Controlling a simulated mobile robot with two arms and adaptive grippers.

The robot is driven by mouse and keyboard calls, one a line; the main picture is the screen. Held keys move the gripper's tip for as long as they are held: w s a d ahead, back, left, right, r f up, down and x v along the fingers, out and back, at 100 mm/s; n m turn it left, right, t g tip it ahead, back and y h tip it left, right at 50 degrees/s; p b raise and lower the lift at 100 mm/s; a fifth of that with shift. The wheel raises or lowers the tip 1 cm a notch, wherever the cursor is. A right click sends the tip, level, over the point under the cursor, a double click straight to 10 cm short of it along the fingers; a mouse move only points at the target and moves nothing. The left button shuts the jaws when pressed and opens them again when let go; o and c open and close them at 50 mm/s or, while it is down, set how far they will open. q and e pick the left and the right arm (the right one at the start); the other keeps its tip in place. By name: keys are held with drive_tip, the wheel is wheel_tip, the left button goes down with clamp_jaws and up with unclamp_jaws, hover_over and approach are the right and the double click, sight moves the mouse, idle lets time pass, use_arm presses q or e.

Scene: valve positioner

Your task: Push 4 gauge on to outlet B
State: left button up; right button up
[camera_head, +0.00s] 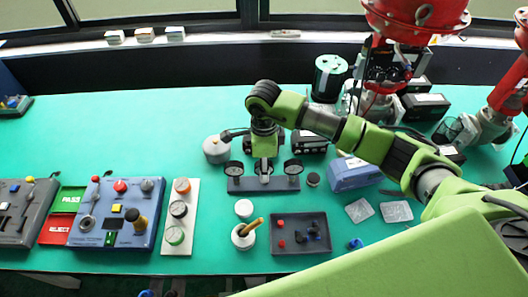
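A dark manifold bar (248,185) lies on the green table near the middle. A round black-rimmed gauge (234,168) stands at its left end and another (293,166) at its right end. I cannot read the dials or outlet marks. My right gripper (264,176) points down at the middle of the bar, between the gauges. Its fingertips are small and overlap the bar's centre, so I cannot tell whether they are open, or whether they hold or touch a part. My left gripper is not in view.
A dark tray (319,250) of small red and blue parts and a white pot (243,240) with a wooden handle are in front. A grey can (215,150) stands left of the gripper. A blue box (354,176) is to the right. Control panels (105,232) fill the left front.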

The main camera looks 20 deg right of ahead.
drive_tip(key=shift+f, duration=0.95)
clamp_jaws()
drive_tip(key=shift+r+p, duration=0.7)
drive_tip(key=shift+r, duration=0.5)
drive_tip(key=shift+r+p, duration=0.85)
drive_tip(key=shift+r, duration=1.05)
